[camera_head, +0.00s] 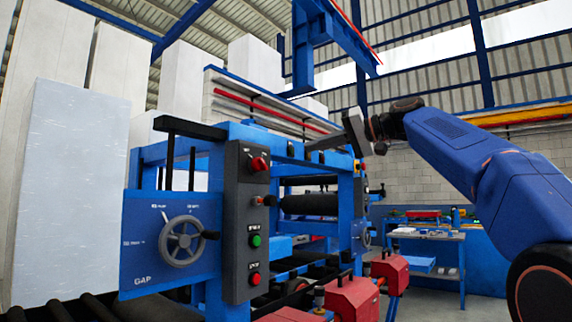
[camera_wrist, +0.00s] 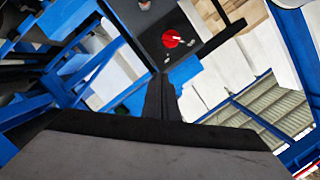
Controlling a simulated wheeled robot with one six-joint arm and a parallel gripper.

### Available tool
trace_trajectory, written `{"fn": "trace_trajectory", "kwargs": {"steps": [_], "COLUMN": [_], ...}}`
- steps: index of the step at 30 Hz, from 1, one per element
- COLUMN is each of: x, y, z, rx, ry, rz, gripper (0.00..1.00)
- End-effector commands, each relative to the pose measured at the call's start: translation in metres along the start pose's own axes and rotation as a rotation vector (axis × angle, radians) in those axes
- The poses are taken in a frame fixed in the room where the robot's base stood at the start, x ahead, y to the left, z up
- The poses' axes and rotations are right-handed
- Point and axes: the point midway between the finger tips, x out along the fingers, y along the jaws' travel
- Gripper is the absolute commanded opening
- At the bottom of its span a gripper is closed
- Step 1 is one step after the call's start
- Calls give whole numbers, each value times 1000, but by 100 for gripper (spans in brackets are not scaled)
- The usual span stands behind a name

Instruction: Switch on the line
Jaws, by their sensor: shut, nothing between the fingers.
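A dark control box (camera_head: 238,215) stands upright on the blue machine frame in the head view. A red rotary switch (camera_head: 259,164) is at its top, with a small label above it. Below are a small red-tipped part, a green button (camera_head: 255,241) and a red button (camera_head: 254,279). My gripper (camera_head: 310,147) is in the air to the right of the box's top, apart from it. In the wrist view its fingers (camera_wrist: 160,80) are shut and empty, pointing toward the box's face, where a red switch (camera_wrist: 171,39) shows just beyond the fingertips.
A blue plate marked GAP with a grey handwheel (camera_head: 182,241) is left of the box. Blue frame posts and black rollers (camera_head: 308,204) lie behind and below my gripper. Red blocks (camera_head: 390,270) stand at lower right. A workbench (camera_head: 428,240) stands further back.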

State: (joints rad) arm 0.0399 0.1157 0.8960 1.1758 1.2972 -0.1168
Motion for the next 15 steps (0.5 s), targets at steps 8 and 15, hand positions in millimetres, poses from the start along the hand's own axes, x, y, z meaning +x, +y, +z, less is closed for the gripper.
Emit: {"fn": "trace_trajectory", "kwargs": {"steps": [8,15], "x": [0,16], "y": [0,0], "z": [0,0], "rx": [0,0], "ry": [0,-2], "rz": [0,0], "gripper": [0,0]}}
